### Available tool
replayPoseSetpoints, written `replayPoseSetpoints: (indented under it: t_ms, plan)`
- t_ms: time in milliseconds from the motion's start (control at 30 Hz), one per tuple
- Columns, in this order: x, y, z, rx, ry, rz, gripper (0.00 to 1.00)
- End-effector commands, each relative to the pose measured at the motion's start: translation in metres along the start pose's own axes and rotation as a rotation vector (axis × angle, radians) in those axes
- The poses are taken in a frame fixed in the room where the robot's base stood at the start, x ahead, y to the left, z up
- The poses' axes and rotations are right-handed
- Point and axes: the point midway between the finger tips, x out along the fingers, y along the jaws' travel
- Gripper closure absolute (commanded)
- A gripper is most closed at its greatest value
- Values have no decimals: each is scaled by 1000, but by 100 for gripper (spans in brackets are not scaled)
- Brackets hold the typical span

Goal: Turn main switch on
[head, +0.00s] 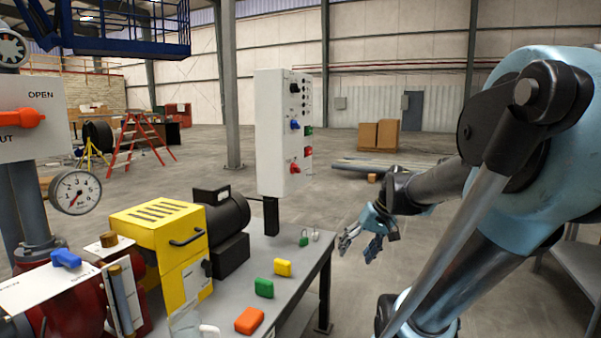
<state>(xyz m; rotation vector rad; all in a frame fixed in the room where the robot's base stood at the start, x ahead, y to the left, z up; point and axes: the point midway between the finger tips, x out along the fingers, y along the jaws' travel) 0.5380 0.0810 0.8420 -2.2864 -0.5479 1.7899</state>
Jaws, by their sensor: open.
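A white control cabinet (272,135) stands upright at the back end of the bench. Its narrow right face carries a black knob (294,87) near the top, a blue knob (295,125) in the middle and a red knob (295,168) lower down. I cannot tell which one is the main switch, and the labels are too small to read. My gripper (357,248) is open and empty. It is to the right of the cabinet and lower in the picture than the knobs, apart from them, with its fingers pointing down and left.
The grey bench (292,290) holds a yellow machine housing (168,230), a black motor (227,222) and several small coloured blocks. The floor between bench and my arm is clear.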

Motion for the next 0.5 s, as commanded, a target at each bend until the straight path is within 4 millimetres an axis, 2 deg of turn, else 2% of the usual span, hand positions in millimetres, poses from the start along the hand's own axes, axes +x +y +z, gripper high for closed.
replayPoseSetpoints:
  t_ms: [33, 200, 500]
  plan:
    - [-2, -7, -18, -7, 11, -40, 37]
    - [-8, -28, -71, -37, 56, -178, 37]
    - [-19, -53, -168, -93, 168, -410, 37]
